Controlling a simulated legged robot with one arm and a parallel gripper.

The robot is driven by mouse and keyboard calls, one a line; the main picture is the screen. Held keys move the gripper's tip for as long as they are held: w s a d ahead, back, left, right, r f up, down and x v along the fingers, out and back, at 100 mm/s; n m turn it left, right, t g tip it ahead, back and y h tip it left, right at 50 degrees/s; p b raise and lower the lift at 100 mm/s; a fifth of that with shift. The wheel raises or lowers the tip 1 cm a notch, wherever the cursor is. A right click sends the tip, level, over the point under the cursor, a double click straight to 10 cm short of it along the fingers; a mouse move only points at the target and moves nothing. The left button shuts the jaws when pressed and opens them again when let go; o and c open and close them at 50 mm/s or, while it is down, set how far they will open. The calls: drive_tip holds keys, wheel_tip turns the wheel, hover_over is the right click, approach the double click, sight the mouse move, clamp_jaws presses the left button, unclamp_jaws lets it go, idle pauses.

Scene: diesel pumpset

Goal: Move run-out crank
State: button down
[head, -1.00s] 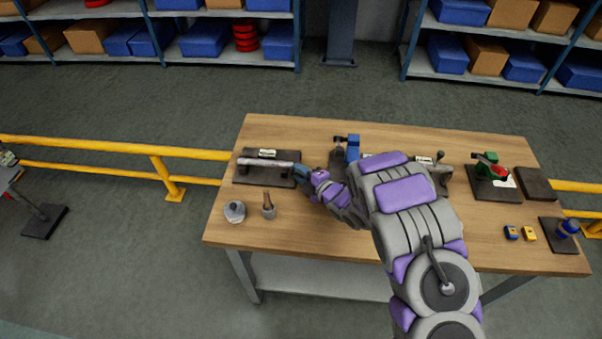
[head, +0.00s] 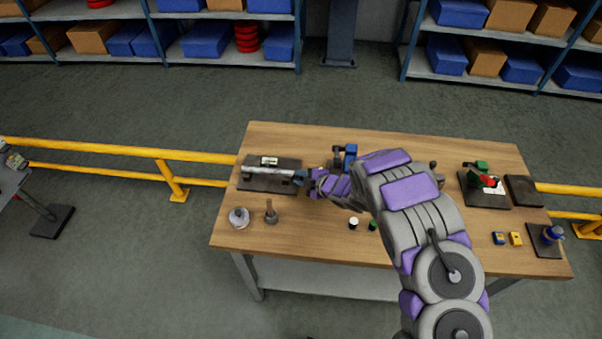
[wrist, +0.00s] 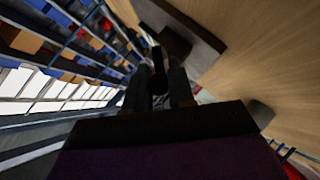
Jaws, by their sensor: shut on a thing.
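The run-out crank, seemingly the silver bar (head: 268,173) with a dark right end, lies across a dark base plate (head: 262,186) at the left of the bench in the head view. My gripper (head: 301,178) is at the right end of this bar, reaching in from the right. In the wrist view my gripper (wrist: 157,98) is shut on a dark upright piece (wrist: 158,68) between its fingers, which appears to be the crank's handle. The wrist view is dark, so the exact contact is unclear.
A silver round part (head: 239,218) and a small pot with a rod (head: 271,212) stand in front of the plate. A blue-topped fixture (head: 349,151) is behind my wrist. Yellow railing (head: 120,149) runs left.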

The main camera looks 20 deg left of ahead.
drive_tip(key=shift+w+r, duration=0.1)
drive_tip(key=shift+w, duration=0.1)
drive_tip(key=c, duration=1)
unclamp_jaws()
drive_tip(key=shift+d, duration=0.1)
drive_tip(key=v, duration=1.7)
drive_tip(key=shift+r+p, duration=0.25)
drive_tip(key=shift+p, duration=0.1)
drive_tip(key=shift+w, duration=0.1)
